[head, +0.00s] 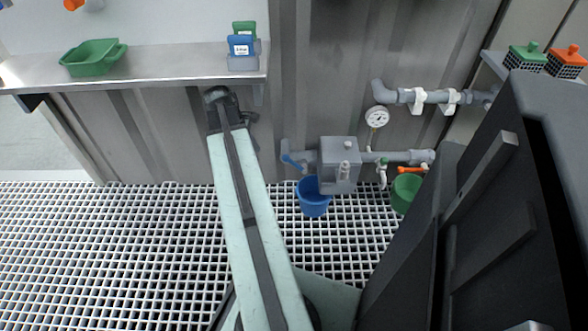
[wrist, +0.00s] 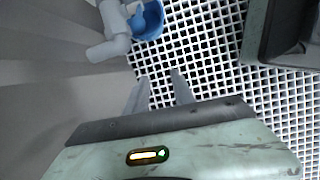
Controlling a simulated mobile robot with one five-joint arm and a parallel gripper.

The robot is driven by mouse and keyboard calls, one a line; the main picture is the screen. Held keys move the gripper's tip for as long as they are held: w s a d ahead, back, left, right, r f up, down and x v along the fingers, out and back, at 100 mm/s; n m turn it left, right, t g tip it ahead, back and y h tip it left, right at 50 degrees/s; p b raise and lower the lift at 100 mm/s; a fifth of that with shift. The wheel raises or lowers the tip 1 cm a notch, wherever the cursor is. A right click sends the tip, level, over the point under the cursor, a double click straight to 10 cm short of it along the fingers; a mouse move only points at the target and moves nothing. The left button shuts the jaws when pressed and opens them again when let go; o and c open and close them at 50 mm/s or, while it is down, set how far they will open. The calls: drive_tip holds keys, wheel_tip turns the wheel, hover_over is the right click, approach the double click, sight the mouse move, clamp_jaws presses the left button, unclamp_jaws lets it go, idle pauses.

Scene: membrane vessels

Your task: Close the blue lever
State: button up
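In the wrist view, the pipe elbow (wrist: 110,30) and blue bucket (wrist: 153,22) show at the top; I cannot clearly separate the lever from the bucket there. My gripper (wrist: 158,92) has its two fingers apart with nothing between them, over the floor grating and below the pipe in the picture. In the head view, my arm's end is left of the lever, under the shelf edge.
A steel shelf (head: 150,68) with a green tray (head: 93,57) runs along the upper left. A pressure gauge (head: 377,118), an orange lever (head: 410,170) and a green bucket (head: 405,192) are right of the grey box (head: 340,160). The floor grating (head: 110,250) is clear at left.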

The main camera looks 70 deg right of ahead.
drive_tip(key=g, duration=0.1)
hover_over(293, 161)
drive_tip(key=w, duration=0.2)
drive_tip(key=shift+w+a+f+n+b, duration=0.1)
drive_tip(key=shift+a+f+n+b, duration=0.25)
drive_tip(key=shift+f, duration=0.1)
drive_tip(key=b+x, duration=0.7)
drive_tip(key=x, duration=0.1)
drive_tip(key=shift+w+a+f, duration=0.1)
drive_tip(key=shift+w+a, duration=0.05)
drive_tip(key=shift+a, duration=0.05)
drive_tip(key=shift+c, duration=0.3)
clamp_jaws()
drive_tip(key=shift+w, duration=0.1)
